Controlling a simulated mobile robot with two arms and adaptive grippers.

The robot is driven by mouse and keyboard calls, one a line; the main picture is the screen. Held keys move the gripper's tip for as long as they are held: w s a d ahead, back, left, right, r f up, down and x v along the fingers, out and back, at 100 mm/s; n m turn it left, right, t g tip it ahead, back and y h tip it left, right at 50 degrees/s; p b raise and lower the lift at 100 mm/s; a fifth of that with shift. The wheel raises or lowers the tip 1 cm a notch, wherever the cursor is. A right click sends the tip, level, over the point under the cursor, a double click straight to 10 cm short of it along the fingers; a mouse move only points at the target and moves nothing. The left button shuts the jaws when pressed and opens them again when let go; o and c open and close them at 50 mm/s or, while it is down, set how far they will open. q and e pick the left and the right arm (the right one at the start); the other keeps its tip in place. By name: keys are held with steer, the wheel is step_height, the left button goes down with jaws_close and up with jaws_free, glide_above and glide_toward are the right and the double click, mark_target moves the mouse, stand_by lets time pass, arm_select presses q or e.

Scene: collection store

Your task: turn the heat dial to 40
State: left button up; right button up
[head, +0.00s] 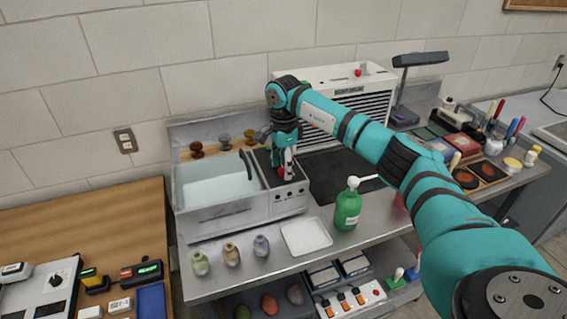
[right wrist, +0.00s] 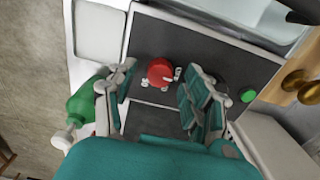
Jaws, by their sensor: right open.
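The red heat dial (right wrist: 160,72) sits on a dark grey panel with small pale marks around it in the right wrist view. In the head view, a bit of the dial (head: 282,172) shows by the gripper, at the right end of the steel basin unit (head: 230,212). My right gripper (right wrist: 156,88) is open and points down over the panel, one finger on each side of the dial and apart from it. It also shows in the head view (head: 284,168). The number the dial points at is too small to read. My left gripper is not in view.
A green button (right wrist: 248,95) is beside the gripper on the panel. A green pump bottle (head: 347,208) and a white tray (head: 306,236) stand in front of the unit. Several small jars (head: 231,254) line the table's front edge. A white slatted box (head: 340,85) stands behind.

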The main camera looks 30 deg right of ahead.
steer(key=shift+f, duration=0.25)
jaws_close()
